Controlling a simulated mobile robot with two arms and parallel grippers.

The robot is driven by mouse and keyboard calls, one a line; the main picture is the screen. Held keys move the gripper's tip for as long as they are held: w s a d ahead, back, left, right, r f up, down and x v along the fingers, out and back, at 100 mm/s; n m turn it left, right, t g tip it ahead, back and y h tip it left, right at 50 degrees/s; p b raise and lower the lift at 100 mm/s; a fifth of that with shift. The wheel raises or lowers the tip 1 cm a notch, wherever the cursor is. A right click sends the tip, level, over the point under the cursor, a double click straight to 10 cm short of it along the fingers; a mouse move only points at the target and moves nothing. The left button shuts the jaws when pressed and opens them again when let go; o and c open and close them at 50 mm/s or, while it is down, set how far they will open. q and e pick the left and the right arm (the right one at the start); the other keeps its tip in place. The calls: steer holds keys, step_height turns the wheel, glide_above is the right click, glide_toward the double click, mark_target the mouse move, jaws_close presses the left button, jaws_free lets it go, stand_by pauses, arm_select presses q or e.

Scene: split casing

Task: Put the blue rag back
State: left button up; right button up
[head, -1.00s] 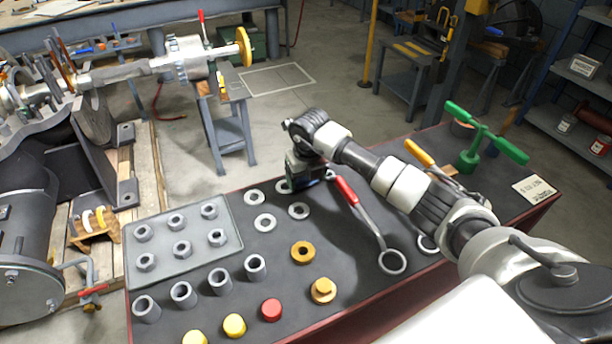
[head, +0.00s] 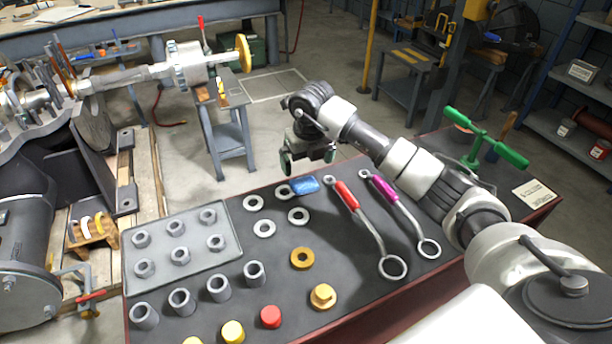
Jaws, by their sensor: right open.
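The blue rag (head: 305,185) is a small folded cloth lying at the far edge of the dark bench top, beside a grey washer and left of the red-handled wrench. My right gripper (head: 308,166) is open and empty, above and just beyond the rag, apart from it. Its fingers point down past the bench's far edge. My left gripper is out of the picture.
A grey tray (head: 187,280) of nuts lies at the left of the bench. Several washers and sleeves stand near it. A red-handled wrench (head: 367,225) and a purple-handled wrench (head: 400,210) lie at the right, with a green T-handle tool (head: 478,150) behind.

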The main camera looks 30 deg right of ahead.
steer(key=shift+s+r, duration=0.15)
steer(key=shift+r, duration=0.85)
steer(key=shift+s+r, duration=0.1)
steer(key=shift+r, duration=0.9)
